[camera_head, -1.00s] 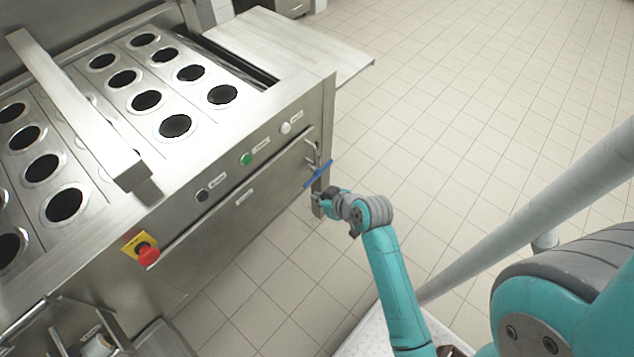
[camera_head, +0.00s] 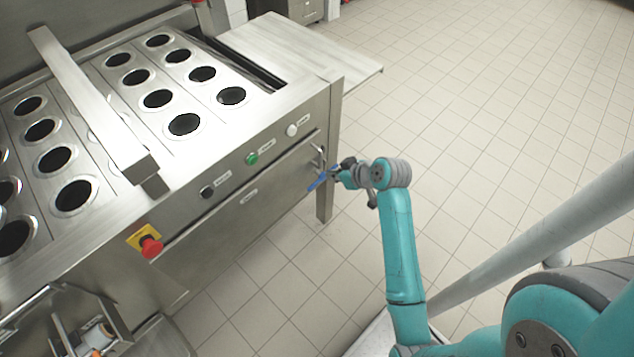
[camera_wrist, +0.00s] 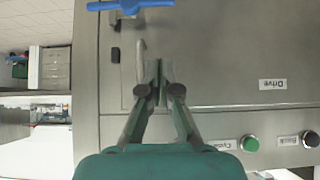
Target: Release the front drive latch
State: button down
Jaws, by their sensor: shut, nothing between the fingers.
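The front drive latch shows as a blue handle (camera_head: 317,183) at the right end of the machine's front panel, partly covered by my gripper. In the wrist view the blue handle (camera_wrist: 130,5) lies across the top left edge and is cut off by the frame. A metal bar handle (camera_wrist: 140,62) stands on the panel just left of my fingertips. It also shows in the head view (camera_head: 317,154). My gripper (camera_wrist: 161,72) is shut and empty in front of the panel, apart from the blue handle. I cannot tell whether it touches the bar handle. A "Drive" label (camera_wrist: 272,84) is on the panel.
Green (camera_head: 252,159), black (camera_head: 207,192) and white (camera_head: 292,131) buttons line the front above the panel. A red emergency stop (camera_head: 151,247) sticks out at lower left. A side shelf (camera_head: 300,55) juts out at the far right end. The tiled floor to the right is clear.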

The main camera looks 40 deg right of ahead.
send_over(316, 184)
notch_tip(316, 184, down, 7)
jog(key=shift+s+a+f, duration=0.2)
jog(key=shift+s+f, duration=0.05)
jog(key=shift+f, duration=0.35)
jog(key=shift+s+a+f, duration=0.15)
jog(key=shift+s+f, duration=0.1)
jog(key=shift+f, duration=1.1)
jog(key=shift+a+f+h, duration=0.15)
jog(key=shift+f+h, duration=0.05)
jog(key=shift+h, duration=0.2)
jog(key=shift+a+f+n+t+h, duration=0.1)
jog(key=shift+f+n+t+h, duration=0.1)
jog(key=shift+f+n+h, duration=0.9)
jog(key=shift+f+n+t+h, duration=0.2)
jog(key=shift+f+n+h, duration=0.4)
jog(key=shift+f+h, duration=1)
jog(key=shift+f, duration=0.3)
